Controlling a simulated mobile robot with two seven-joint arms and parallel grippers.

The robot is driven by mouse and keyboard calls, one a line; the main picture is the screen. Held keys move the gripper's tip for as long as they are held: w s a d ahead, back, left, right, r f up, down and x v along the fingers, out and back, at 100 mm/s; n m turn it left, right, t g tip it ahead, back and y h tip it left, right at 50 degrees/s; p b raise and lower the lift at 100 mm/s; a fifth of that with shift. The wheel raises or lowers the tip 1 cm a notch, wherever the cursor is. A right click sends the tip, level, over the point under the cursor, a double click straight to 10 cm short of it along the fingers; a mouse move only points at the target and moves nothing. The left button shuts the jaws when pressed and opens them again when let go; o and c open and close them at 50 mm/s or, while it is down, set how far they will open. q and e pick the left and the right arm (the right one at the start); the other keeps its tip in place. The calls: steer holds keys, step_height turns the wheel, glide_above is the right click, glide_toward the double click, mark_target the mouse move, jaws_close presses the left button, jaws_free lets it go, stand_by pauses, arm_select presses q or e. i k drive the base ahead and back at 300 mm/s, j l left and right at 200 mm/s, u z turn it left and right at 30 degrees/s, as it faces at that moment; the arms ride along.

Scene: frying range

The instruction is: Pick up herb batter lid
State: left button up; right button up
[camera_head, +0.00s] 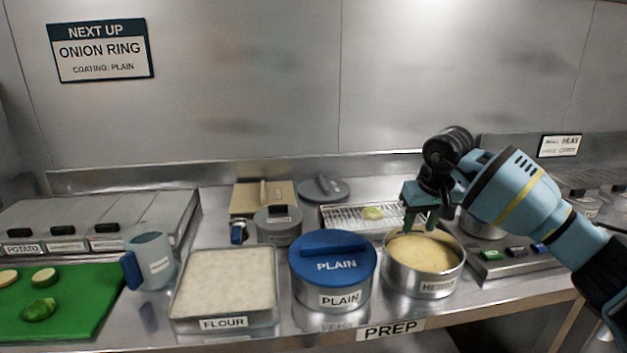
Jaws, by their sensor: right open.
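The herb batter pot (423,287), its label partly readable as "HERB", stands uncovered at the right of the prep counter with yellowish batter inside. My right gripper (420,222) is open and empty, pointing down over the back part of this pot. No lid marked herb shows. A round grey lid-like piece with a handle (323,190) lies at the back of the counter, left of the gripper; I cannot tell what it belongs to. A blue lid marked "PLAIN" (333,266) sits on the neighbouring plain pot (336,298). My left gripper is out of view.
A flour tray (225,323), a grey jug (152,260) and a green board (75,315) with vegetable pieces stand to the left. A wire rack tray (345,217) holding a pale ring-like piece is behind the pots. Small colored blocks (515,253) lie at right.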

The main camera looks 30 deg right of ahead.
mark_target(319, 189)
steer(key=i, duration=1.45)
